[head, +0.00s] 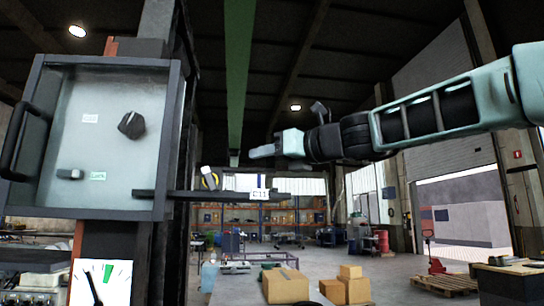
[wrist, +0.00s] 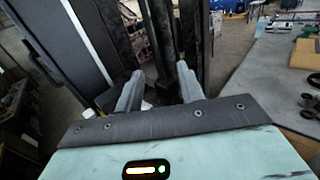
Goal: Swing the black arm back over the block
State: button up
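A black arm (head: 225,196) sticks out level to the right from a dark upright beside the grey control box, with a "C11" tag near its outer part. My gripper (head: 252,153) is above the arm's outer part in the head view and looks apart from it. In the wrist view, my gripper (wrist: 158,85) has its two grey fingers spread with a gap between them. Dark upright bars show beyond the fingers; I cannot tell whether one is the arm. The block is not clear; only grey-white machinery (head: 35,287) shows at the lower left.
The control box (head: 95,135) with a black knob (head: 131,125) and a handle stands at the left. A dial gauge (head: 100,283) is below it. Cardboard boxes (head: 285,286) sit low in the middle. A grey worktop (wrist: 250,85) lies right of my gripper.

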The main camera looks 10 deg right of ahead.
jog(key=shift+d, duration=0.1)
jog(key=shift+s+d, duration=0.25)
jog(key=shift+d, duration=0.05)
jog(key=b+v, duration=0.7)
jog(key=v, duration=0.9)
jog(key=shift+s, duration=0.3)
jog(key=shift+d, duration=0.1)
